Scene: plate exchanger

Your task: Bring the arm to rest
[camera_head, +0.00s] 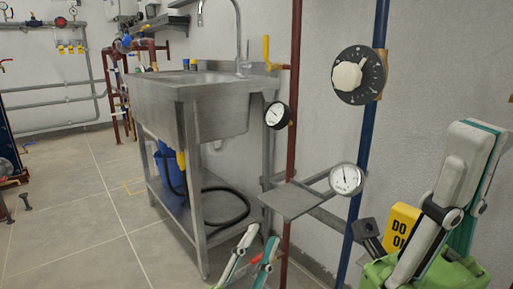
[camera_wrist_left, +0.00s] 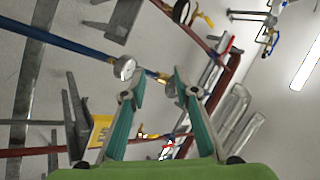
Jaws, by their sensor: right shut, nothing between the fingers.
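My left gripper (camera_head: 264,238) shows at the bottom middle of the head view, with only its fingers in frame. In the left wrist view my left gripper (camera_wrist_left: 157,80) has its two teal fingers apart and nothing between them. My right gripper (camera_head: 477,130) stands large at the lower right of the head view, fingers pointing up and shut, holding nothing. Its green body partly hides a yellow tag (camera_head: 400,226) with black letters.
A steel sink (camera_head: 215,112) stands left of the pipes, with a blue bucket (camera_head: 168,165) under it. A blue pipe (camera_head: 366,150), a dial knob (camera_head: 358,75), a gauge (camera_head: 346,179) and a small metal shelf (camera_head: 291,199) are on the wall side. The tiled floor (camera_head: 75,215) is open at left.

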